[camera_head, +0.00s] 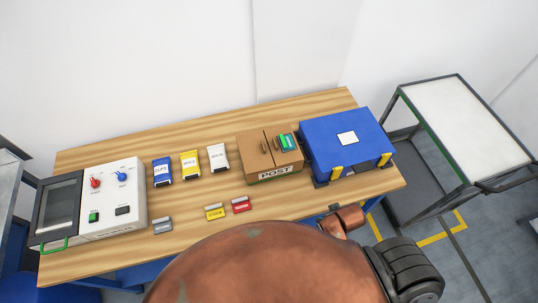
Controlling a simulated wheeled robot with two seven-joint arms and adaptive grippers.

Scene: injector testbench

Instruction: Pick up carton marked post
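The carton marked POST (258,162) is a brown box standing on the wooden table, right of the middle. Its white POST label is on the front face. Its top has flaps with a seam and a small brown handle-like piece, and a green and teal item (287,142) rests at its right side on top. The carton stands close to the left side of the blue case. I see neither gripper's fingers; a copper-coloured part of my own body covers the bottom middle, with a dark joint at its right. Nothing is touching the carton.
The blue case (325,135) with yellow latches stands at the right. Blue, yellow and white packets (190,164) stand left of the carton. Small grey, yellow and red blocks (240,205) lie in front. A white test machine (112,200) is at left; a cart (450,120) stands right.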

